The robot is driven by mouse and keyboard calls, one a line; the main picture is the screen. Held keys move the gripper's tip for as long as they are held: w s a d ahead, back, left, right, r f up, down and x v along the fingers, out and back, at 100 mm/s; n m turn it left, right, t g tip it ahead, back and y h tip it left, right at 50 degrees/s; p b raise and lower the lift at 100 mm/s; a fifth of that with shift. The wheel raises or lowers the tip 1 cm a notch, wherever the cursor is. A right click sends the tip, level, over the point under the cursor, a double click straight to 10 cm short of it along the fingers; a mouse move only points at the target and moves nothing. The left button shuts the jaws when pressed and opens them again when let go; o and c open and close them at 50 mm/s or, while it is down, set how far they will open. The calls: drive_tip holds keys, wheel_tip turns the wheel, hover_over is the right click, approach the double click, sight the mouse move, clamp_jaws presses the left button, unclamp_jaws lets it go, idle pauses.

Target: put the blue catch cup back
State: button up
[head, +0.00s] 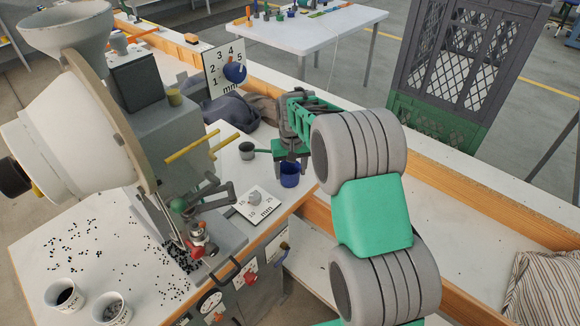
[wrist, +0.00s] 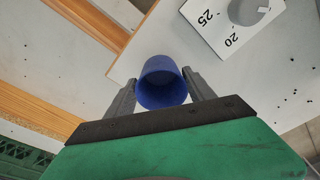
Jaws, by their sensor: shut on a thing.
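The blue catch cup (head: 290,176) is in my gripper (head: 289,163), near the right edge of the white press table. In the wrist view the cup (wrist: 162,84) sits between the two grey fingers (wrist: 160,80), which are shut on its sides, and I look into its open mouth. My gripper's green body hides part of the table behind it in the head view. I cannot tell whether the cup's base touches the table.
The eyelet press (head: 165,125) stands left, with a dial plate (head: 262,206) near the cup. Two paper cups (head: 64,296) and spilled eyelets lie front left. A wooden-edged bench (head: 460,225) runs right.

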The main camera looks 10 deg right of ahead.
sight(291, 186)
drive_tip(key=shift+f, duration=0.25)
drive_tip(key=o, duration=1.3)
drive_tip(key=shift+r, duration=0.1)
drive_tip(key=shift+o, duration=0.2)
drive_tip(key=shift+r, duration=0.35)
wheel_tip(291, 186, up, 11)
drive_tip(key=s+b, duration=0.2)
drive_tip(key=b, duration=0.1)
drive_tip(key=s+r+t, duration=0.1)
drive_tip(key=s+r, duration=0.3)
drive_tip(key=s, duration=0.9)
drive_tip(key=s+f, duration=0.2)
drive_tip(key=s, duration=0.4)
drive_tip(key=s+f+t, duration=0.1)
drive_tip(key=s+f, duration=0.2)
drive_tip(key=s, duration=0.4)
drive_tip(key=shift+a+f, duration=0.15)
drive_tip(key=shift+f, duration=0.2)
